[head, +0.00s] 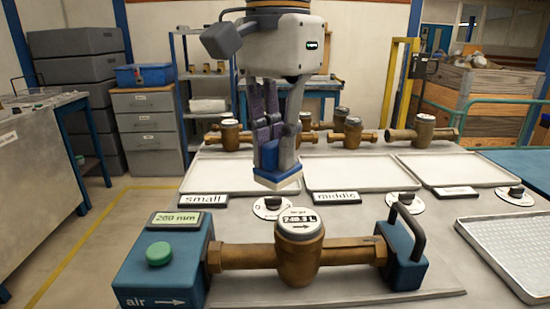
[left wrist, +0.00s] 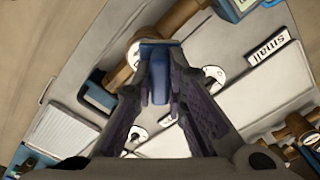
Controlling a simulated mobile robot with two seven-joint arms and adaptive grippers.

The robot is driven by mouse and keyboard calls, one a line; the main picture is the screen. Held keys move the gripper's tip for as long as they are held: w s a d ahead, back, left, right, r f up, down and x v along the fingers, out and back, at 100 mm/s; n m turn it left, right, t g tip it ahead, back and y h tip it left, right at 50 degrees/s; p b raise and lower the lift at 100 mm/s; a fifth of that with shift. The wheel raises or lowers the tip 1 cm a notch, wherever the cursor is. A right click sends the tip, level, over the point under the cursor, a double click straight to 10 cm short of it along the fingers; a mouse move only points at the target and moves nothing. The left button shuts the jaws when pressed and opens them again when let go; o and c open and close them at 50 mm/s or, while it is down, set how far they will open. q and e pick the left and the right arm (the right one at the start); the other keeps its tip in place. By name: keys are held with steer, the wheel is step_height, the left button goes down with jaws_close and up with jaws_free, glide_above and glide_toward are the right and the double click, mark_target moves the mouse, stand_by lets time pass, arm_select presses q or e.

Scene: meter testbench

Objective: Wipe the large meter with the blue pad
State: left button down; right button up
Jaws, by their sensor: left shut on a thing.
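The blue pad (head: 276,172) has a blue top and a pale underside. My left gripper (head: 276,140) points down and is shut on the pad's upper part, holding it in the air. In the left wrist view the pad (left wrist: 159,68) shows between the dark fingers. The biggest-looking meter (head: 300,262) is brass with a white round dial on top, and lies clamped in the bench at the front. The pad is above and behind this meter, apart from it in the head view. In the left wrist view the pad and fingers partly hide the meter. My right gripper is not in view.
The teal clamp block with green button (head: 159,254) is at the meter's left; a handled clamp (head: 405,250) is at its right. Empty white trays (head: 345,174) lie behind, with several brass meters (head: 353,130) beyond them. A perforated tray (head: 512,245) is at right.

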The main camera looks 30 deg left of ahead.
arm_select(q)
steer(key=shift+w+r, duration=0.1)
steer(key=shift+r, duration=0.9)
